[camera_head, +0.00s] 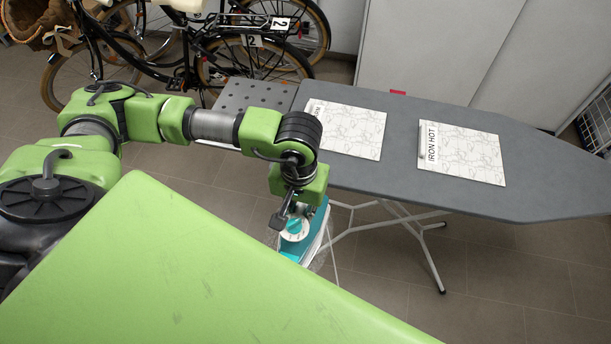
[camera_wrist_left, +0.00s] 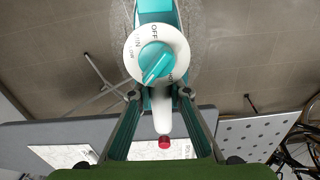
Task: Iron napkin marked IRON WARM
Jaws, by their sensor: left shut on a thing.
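My left gripper (camera_head: 283,212) is shut on a teal and white iron (camera_head: 318,232) in front of the ironing board's near edge. In the left wrist view, the fingers (camera_wrist_left: 159,94) close on the iron (camera_wrist_left: 156,12) from both sides. Its round dial (camera_wrist_left: 158,58) shows OFF at the top; I cannot tell its exact setting. A red button (camera_wrist_left: 164,142) sits at the end of its white part. The napkin whose label ends in "RM" (camera_head: 350,128) lies flat on the board, its label partly hidden by my arm. The IRON HOT napkin (camera_head: 470,153) lies to its right. My right gripper is out of view.
The grey ironing board (camera_head: 560,185) stands on thin white legs (camera_head: 405,222). A perforated metal plate (camera_head: 255,97) is at its left end. A red tag (camera_head: 398,92) shows at its far edge. Bicycles (camera_head: 190,50) stand behind left, pale cabinets (camera_head: 440,45) behind.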

